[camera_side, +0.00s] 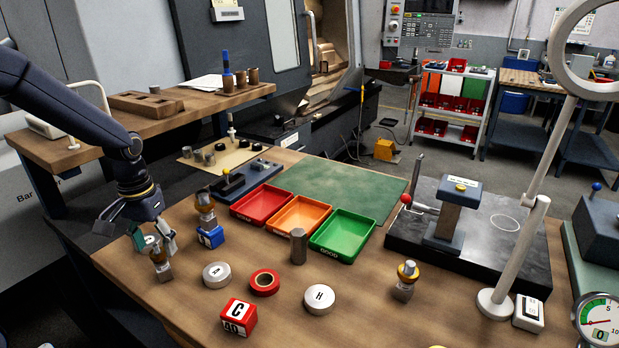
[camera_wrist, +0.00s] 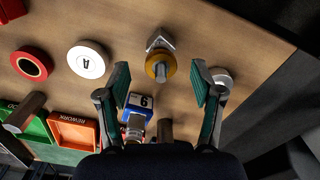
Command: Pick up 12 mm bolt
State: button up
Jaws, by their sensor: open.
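No part in view carries a readable 12 mm mark, so I cannot tell which one is the 12 mm bolt. A bolt-like metal part with a brass-coloured collar (camera_wrist: 160,66) stands on a small grey block, between and beyond my fingers in the wrist view. In the side view a similar part (camera_side: 161,264) stands just below my gripper (camera_side: 152,240). My gripper is open and empty, its two green-padded fingers apart in the wrist view (camera_wrist: 161,88). Another collared part (camera_side: 405,272) stands further right. A similar part (camera_side: 205,207) shows at a blue numbered block (camera_side: 211,238).
Red (camera_side: 262,205), orange (camera_side: 298,216) and green (camera_side: 342,233) trays stand behind a steel cylinder (camera_side: 298,246). White discs (camera_side: 217,274) (camera_side: 319,298), a red ring (camera_side: 264,282) and a red lettered cube (camera_side: 238,317) lie on the wooden table. A dark granite plate (camera_side: 500,258) is at right.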

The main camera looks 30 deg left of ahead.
aim_at(161, 262)
notch_tip(161, 262, down, 3)
jog(key=shift+f, duration=0.2)
jog(key=shift+c, duration=0.3)
grip_shut()
